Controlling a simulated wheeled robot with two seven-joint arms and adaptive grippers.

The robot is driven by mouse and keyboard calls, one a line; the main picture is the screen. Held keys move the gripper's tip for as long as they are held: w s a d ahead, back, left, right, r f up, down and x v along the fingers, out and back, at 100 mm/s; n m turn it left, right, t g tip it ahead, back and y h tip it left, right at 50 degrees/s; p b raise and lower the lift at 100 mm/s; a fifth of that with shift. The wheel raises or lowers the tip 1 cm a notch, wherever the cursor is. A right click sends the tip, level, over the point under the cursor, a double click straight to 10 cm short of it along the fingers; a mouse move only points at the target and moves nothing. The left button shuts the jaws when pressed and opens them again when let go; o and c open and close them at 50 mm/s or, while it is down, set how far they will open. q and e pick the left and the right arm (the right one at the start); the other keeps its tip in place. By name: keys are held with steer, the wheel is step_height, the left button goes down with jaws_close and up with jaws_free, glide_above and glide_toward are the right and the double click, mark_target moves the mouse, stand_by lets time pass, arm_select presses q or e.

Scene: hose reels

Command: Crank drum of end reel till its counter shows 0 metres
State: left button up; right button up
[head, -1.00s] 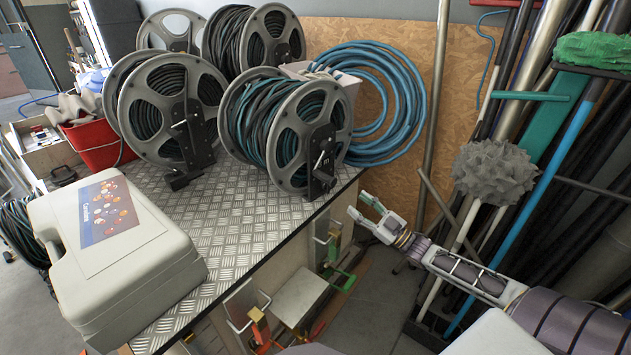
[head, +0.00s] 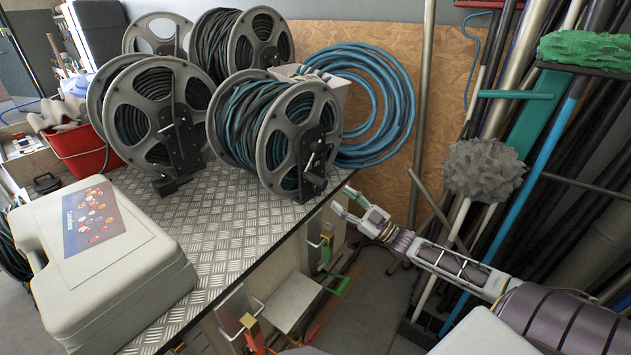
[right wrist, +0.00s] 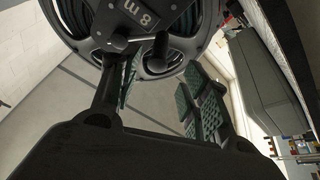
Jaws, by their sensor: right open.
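The end reel (head: 293,138) with teal and black hose stands at the right end of the metal-topped bench. Its dark crank and counter bracket (head: 315,165) face my right arm. In the right wrist view the counter (right wrist: 133,14) appears upside down and reads 8 m. The crank's dark handle (right wrist: 159,48) points toward the camera just beyond my fingers. My right gripper (head: 343,201) is open and empty, just off the bench edge, right of and below the crank. Its green-padded fingers (right wrist: 160,82) are spread either side of the handle's line, apart from it. My left gripper is out of view.
Other reels (head: 160,115) stand left of and behind the end reel. A blue hose coil (head: 395,105) hangs behind it. A beige case (head: 105,245) sits at the bench's front left. Poles and brushes (head: 485,168) crowd the right, near my arm.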

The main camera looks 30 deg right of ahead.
mark_target(324, 185)
steer(key=shift+b+x, duration=0.9)
steer(key=shift+x, duration=3.25)
steer(key=shift+b+x, duration=0.3)
steer(key=shift+x, duration=1.15)
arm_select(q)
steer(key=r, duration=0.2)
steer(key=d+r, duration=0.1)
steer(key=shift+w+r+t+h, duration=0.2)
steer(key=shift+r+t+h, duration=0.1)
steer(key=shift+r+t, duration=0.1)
arm_select(e)
steer(key=shift+w+a+r, duration=0.1)
steer(key=shift+w, duration=0.05)
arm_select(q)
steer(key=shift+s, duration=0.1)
arm_select(e)
steer(key=c, duration=0.7)
steer(key=shift+c, duration=1.4)
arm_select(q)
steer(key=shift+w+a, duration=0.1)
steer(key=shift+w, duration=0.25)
arm_select(e)
jaws_close()
